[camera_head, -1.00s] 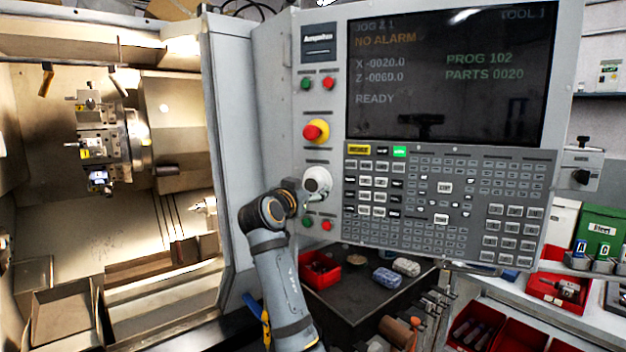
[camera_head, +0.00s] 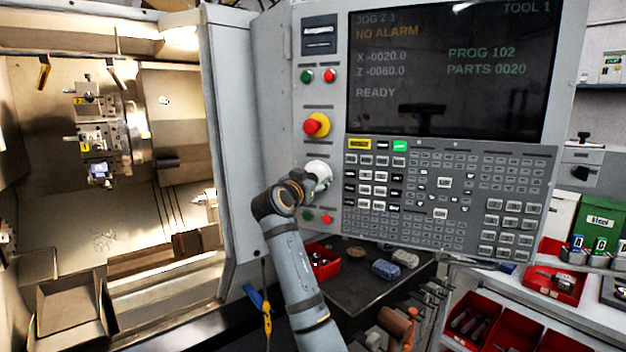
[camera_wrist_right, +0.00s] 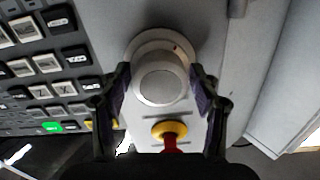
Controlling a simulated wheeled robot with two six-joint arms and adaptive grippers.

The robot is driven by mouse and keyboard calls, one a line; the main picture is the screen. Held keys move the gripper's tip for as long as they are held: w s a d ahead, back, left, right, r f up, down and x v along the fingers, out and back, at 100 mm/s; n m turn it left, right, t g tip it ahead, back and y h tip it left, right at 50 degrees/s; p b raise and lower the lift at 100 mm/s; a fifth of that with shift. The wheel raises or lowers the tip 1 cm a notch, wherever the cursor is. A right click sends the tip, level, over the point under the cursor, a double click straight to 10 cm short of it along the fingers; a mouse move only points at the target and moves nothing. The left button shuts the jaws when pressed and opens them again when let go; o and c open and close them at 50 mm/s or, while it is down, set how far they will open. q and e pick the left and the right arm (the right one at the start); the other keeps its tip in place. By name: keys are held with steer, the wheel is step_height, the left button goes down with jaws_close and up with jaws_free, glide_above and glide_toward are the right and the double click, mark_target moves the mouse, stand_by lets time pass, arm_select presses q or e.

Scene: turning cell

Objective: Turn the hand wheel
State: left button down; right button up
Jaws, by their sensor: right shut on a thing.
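The hand wheel (camera_head: 318,172) is a round, light grey knob on the control panel, between the emergency stop and the small lower buttons. It also shows in the right wrist view, the knob (camera_wrist_right: 160,86) between the two fingers. My right gripper (camera_head: 315,183) is at the wheel, its hand partly covering the wheel's lower left in the head view. In the right wrist view the fingers of the right gripper (camera_wrist_right: 160,92) stand on both sides of the knob, shut on it. My left gripper is in neither view.
The red emergency stop (camera_head: 316,125) on its yellow base sits just above the wheel. A green button (camera_head: 307,76) and a red button are higher up. The keypad (camera_head: 445,200) lies to the right. The machine chamber is open at left. A red bin (camera_head: 322,262) stands below.

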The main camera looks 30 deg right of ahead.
steer(key=shift+n, duration=0.3)
steer(key=n+p, duration=0.1)
steer(key=n, duration=0.3)
steer(key=shift+r, duration=0.1)
steer(key=shift+n+p, duration=0.65)
steer(key=shift+n, duration=0.45)
steer(key=o, duration=0.9)
steer(key=shift+a, duration=0.1)
